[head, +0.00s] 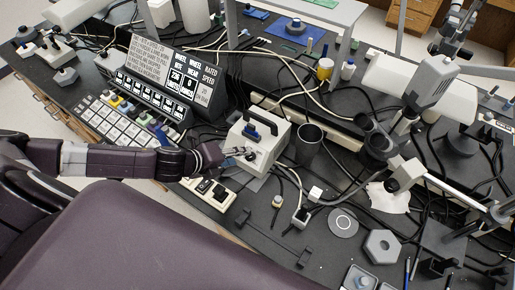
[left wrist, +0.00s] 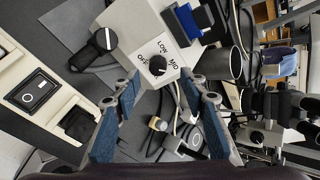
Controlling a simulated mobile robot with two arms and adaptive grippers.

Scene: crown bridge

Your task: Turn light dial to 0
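The light dial (left wrist: 157,66) is a small black knob on a white plate on the pale box (left wrist: 132,27). In the left wrist view, labels that look like LOW and MID are beside it, with another short label on its left. Its exact pointer setting is too small to tell. My left gripper (head: 236,152) is at the box's left front side. In the left wrist view, its fingers (left wrist: 157,80) are apart, with the dial between and beyond their tips. My right gripper is out of view.
A dark cup (head: 308,142) stands close to the right of the box. A microscope (head: 380,145) and several cables are further right. A power strip (head: 210,192) lies in front of the box, and a keyed counter (head: 120,125) is on the left.

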